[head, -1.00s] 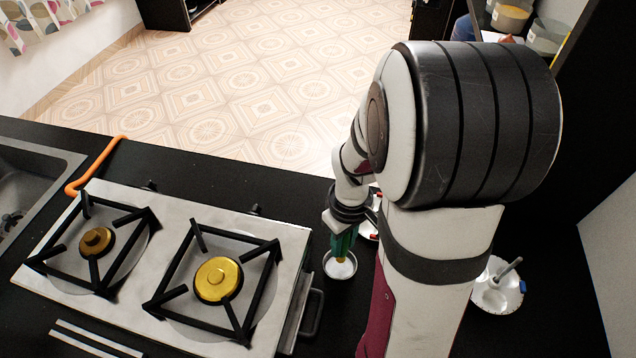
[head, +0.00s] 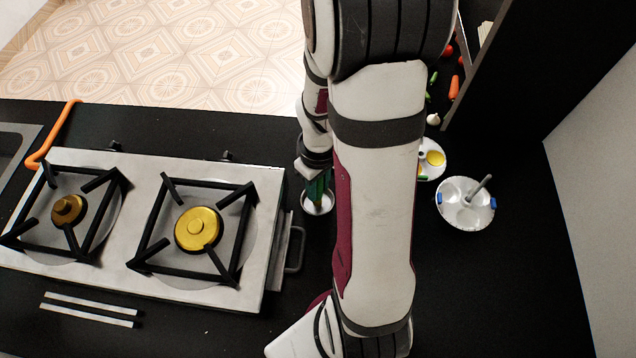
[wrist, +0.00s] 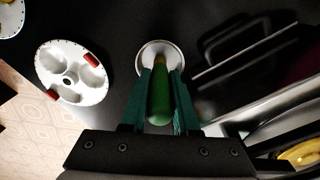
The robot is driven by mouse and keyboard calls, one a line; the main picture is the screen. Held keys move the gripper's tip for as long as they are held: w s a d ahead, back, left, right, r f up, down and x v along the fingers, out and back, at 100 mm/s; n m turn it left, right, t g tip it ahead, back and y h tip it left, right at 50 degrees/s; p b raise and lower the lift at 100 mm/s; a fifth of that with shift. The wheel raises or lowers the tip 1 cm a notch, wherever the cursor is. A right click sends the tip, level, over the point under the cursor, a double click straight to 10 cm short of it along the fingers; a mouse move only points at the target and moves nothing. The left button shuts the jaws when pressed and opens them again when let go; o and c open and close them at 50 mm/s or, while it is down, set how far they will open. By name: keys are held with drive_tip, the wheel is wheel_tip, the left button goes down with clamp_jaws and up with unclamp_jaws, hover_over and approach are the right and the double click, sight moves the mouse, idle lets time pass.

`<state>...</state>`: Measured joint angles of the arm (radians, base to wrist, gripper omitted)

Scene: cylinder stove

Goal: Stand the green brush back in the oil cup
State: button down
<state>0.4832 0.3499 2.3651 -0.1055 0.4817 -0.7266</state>
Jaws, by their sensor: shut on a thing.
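My gripper (head: 318,176) is shut on the green brush (wrist: 160,106). In the wrist view my gripper (wrist: 161,80) has its green fingers on both sides of the handle. The brush's far, yellowish end overlaps the opening of the oil cup (wrist: 146,50), a small round pale cup. In the head view the oil cup (head: 318,209) stands on the black counter, directly below my gripper, right of the stove. The brush's lower end is partly hidden, so I cannot tell how deep it reaches into the cup.
The stove (head: 270,190) with a side handle (head: 295,250) is close to the cup's left. A white dish with blue clips (head: 466,222) and a plate with yellow food (head: 434,158) are to the right. Vegetables (head: 454,87) lie by the shelf. My arm covers the middle.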

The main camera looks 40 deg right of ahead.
drive_tip(key=shift+f, duration=0.2)
drive_tip(key=c, duration=0.6)
unclamp_jaws()
wheel_tip(320, 180, up, 16)
drive_tip(key=shift+s+f, duration=0.1)
drive_tip(key=shift+s, duration=0.05)
wheel_tip(320, 180, down, 16)
drive_tip(key=shift+r, duration=0.35)
